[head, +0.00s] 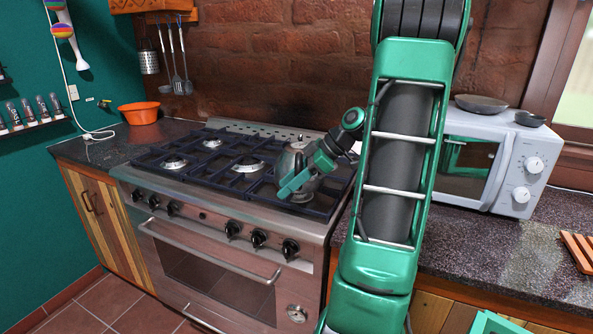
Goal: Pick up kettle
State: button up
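A silver metal kettle (287,159) stands at the right side of the black stove grate (194,158), towards the back. It is partly hidden behind my green gripper (287,186). My gripper is at the kettle, in front of it and on its right side in the picture, pointing down and left. The fingers overlap the kettle in this view, so I cannot tell whether they touch it or how far apart they are. The kettle's handle is not clear from here.
The steel stove (205,245) has black knobs along its front. A white microwave (520,175) with pans on top stands on the right counter. An orange bowl (139,113) sits on the left counter. Utensils (178,80) hang on the brick wall.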

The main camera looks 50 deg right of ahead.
grip_shut()
dwell(1.4)
